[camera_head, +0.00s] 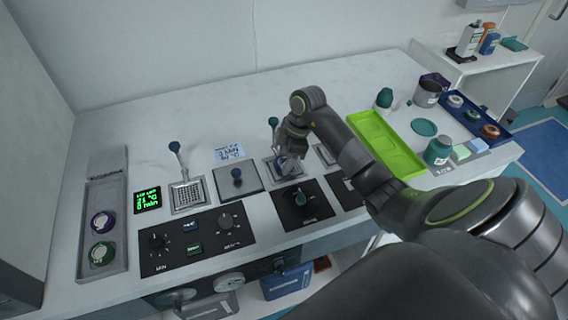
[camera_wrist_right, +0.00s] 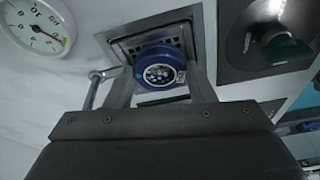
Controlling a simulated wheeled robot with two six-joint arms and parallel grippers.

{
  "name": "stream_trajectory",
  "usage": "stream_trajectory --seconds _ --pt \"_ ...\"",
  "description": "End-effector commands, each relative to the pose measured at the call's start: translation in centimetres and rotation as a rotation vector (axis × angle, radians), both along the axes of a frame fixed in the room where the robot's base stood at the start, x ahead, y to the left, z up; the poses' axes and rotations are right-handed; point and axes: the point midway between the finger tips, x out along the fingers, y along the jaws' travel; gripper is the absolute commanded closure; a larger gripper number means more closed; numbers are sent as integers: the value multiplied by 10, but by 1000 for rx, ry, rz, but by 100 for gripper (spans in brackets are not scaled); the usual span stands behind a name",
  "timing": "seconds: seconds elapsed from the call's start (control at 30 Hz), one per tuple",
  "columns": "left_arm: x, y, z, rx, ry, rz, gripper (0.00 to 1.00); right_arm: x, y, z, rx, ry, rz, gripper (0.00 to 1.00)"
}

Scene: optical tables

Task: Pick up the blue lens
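The blue lens (camera_wrist_right: 160,67) shows in the right wrist view as a round blue-rimmed piece with a dark face and pale dots. It is over a square grid plate (camera_wrist_right: 122,45). My right gripper (camera_wrist_right: 160,75) has one finger on each side of the lens, close to its rim; whether both fingers press on it is unclear. In the head view my right gripper (camera_head: 290,153) points down over the plate (camera_head: 291,176), with a bit of blue at its tips. The gripper hides most of the lens there. My left gripper is not in view.
A teal-topped lever (camera_head: 273,122) stands close behind the gripper. A green tray (camera_head: 385,145) and a teal jar (camera_head: 438,151) are to the right.

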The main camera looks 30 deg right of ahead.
Motion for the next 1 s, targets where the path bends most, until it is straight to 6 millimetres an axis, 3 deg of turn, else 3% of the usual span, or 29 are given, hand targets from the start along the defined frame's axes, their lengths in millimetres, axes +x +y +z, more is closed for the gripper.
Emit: stream_trajectory --seconds 0.03,0.17,0.47,0.8,1.0 --pt "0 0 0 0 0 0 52 0 0 0 0 0 0 58" --pt "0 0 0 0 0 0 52 0 0 0 0 0 0 74" --pt "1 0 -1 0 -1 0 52 1 0 7 0 -3 0 75" --pt "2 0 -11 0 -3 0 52 1 0 69 -2 -7 1 75" --pt "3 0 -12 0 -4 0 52 1 0 96 -1 -4 1 75"
